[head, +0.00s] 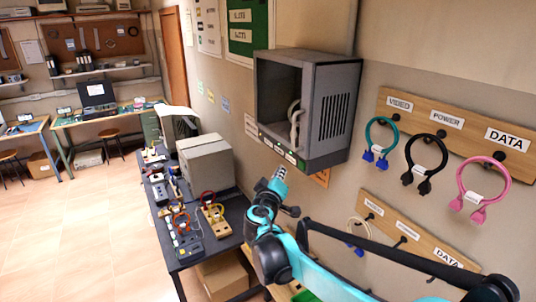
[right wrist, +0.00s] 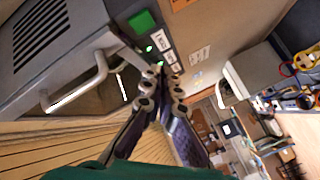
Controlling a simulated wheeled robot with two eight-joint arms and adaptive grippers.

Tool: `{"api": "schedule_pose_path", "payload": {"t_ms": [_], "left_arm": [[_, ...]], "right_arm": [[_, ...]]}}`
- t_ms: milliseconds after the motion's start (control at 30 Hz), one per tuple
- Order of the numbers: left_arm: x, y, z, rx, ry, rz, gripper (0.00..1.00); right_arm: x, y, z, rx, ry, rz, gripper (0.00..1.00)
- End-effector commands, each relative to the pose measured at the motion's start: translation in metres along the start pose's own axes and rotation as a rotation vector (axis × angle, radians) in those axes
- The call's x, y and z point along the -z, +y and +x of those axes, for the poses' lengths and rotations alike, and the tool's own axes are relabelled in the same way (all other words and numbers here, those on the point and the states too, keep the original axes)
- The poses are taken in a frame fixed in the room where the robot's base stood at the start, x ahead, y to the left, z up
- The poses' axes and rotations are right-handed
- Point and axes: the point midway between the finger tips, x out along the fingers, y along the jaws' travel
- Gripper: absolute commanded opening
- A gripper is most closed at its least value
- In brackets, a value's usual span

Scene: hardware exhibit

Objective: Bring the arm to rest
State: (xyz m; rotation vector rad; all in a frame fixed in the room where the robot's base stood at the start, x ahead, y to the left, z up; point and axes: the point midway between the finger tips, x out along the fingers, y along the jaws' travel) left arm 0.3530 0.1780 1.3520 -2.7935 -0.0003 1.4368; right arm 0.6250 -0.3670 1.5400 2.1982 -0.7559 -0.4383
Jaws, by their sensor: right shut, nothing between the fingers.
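My right arm (head: 262,225) reaches in from the lower right in the head view, turquoise and black. Its gripper (head: 279,174) points up and away, just below the grey wall housing (head: 335,110). In the right wrist view the fingers (right wrist: 166,75) are closed together and hold nothing. Their tips appear close to the housing's labelled front edge in that view; I cannot tell whether they touch it. My left gripper is not in view.
To the right, a wooden board (head: 460,140) carries teal (head: 371,140), black (head: 411,165) and pink (head: 461,180) cables. The floor (head: 80,230) is open.

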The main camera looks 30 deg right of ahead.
Motion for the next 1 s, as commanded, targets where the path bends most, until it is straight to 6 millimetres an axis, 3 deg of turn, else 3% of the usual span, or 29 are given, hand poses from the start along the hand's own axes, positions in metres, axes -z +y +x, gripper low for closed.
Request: {"api": "schedule_pose_path", "payload": {"t_ms": [200,267,367,567,700,900,1000], "left_arm": [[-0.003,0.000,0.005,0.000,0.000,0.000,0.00],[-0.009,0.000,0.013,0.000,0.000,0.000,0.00],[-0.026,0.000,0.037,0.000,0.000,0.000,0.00],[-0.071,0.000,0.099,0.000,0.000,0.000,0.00],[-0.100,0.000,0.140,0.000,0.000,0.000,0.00],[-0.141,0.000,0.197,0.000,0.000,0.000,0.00],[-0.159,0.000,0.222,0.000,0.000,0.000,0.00]], "right_arm": [[-0.006,-0.004,-0.002,0.006,-0.008,0.007,0.00],[-0.018,-0.012,-0.007,0.019,-0.023,0.020,0.00],[-0.052,-0.035,-0.023,0.063,-0.073,0.058,0.00],[-0.149,-0.111,-0.078,0.225,-0.221,0.166,0.00],[-0.213,-0.172,-0.123,0.367,-0.317,0.236,0.00],[-0.295,-0.268,-0.197,0.601,-0.428,0.324,0.00],[-0.327,-0.311,-0.233,0.717,-0.466,0.361,0.00]]}}
